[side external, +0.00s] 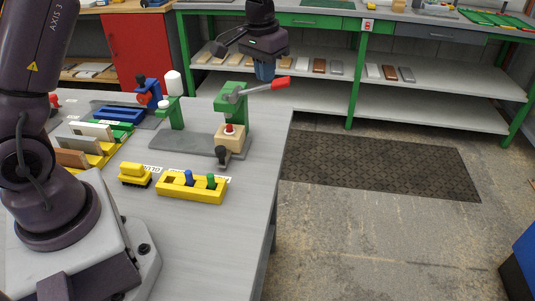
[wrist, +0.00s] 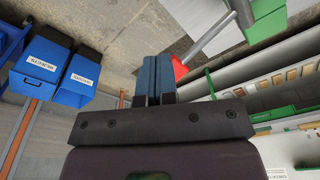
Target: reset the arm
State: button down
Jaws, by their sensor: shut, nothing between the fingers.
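My gripper (side external: 265,72) is raised above the far right part of the workbench in the side external view, just above a green press with a grey lever and red handle (side external: 272,85). In the wrist view its two blue fingers (wrist: 153,75) are together with nothing visible between them. The red handle (wrist: 180,68) shows beside the fingertips there. I cannot tell whether the gripper touches the handle. The press (side external: 228,110) stands on a grey base plate, with a wooden block (side external: 230,141) under it.
On the bench are a yellow holder (side external: 192,188) with blue and green pegs, a small yellow block (side external: 135,174), and a rack of boards (side external: 85,148) at left. Shelves with several boards (side external: 318,66) stand behind. Blue bins (wrist: 42,68) show in the wrist view.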

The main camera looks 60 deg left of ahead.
jog(key=s+d+r+m+t, duration=0.1)
jog(key=s+d+r, duration=0.1)
jog(key=s, duration=0.6)
jog(key=s+d+r+t, duration=0.1)
jog(key=s+d+r, duration=0.2)
jog(key=s, duration=0.6)
jog(key=s+d+r+m+t, duration=0.1)
jog(key=s+d+r+t, duration=0.1)
jog(key=s+r, duration=0.3)
jog(key=s+d, duration=0.1)
jog(key=s, duration=0.2)
jog(key=shift+s+r+m, duration=0.15)
jog(key=shift+s+m, duration=0.05)
jog(key=shift+m, duration=0.1)
